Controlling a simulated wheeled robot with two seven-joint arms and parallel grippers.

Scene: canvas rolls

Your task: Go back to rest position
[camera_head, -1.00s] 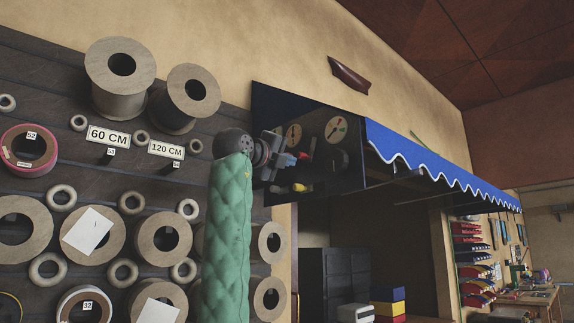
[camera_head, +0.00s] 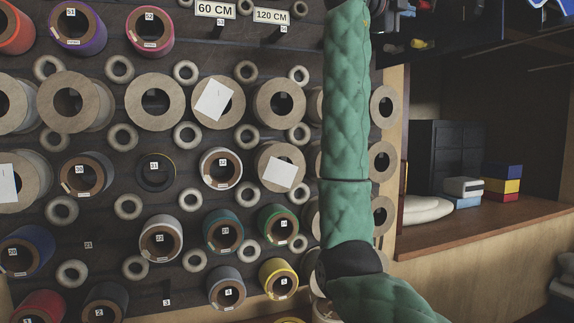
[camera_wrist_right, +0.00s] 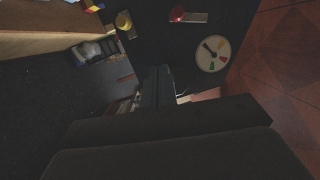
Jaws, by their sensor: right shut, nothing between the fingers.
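My right arm, in padded green sleeves, rises from the bottom right of the head view to its top edge. My right gripper (camera_head: 402,8) shows only in part at the top edge, in front of a dark panel. In the right wrist view the dark fingers (camera_wrist_right: 155,86) are together and empty, pointing at the dark panel (camera_wrist_right: 165,45). My left arm and gripper are not in view.
A dark wall rack holds several rolls and rings, among them a white roll (camera_head: 221,168) and a yellow roll (camera_head: 279,278), left of and behind my arm. A wooden counter (camera_head: 480,229) with stacked coloured boxes (camera_head: 503,178) is at right. A round dial (camera_wrist_right: 211,53) is on the panel.

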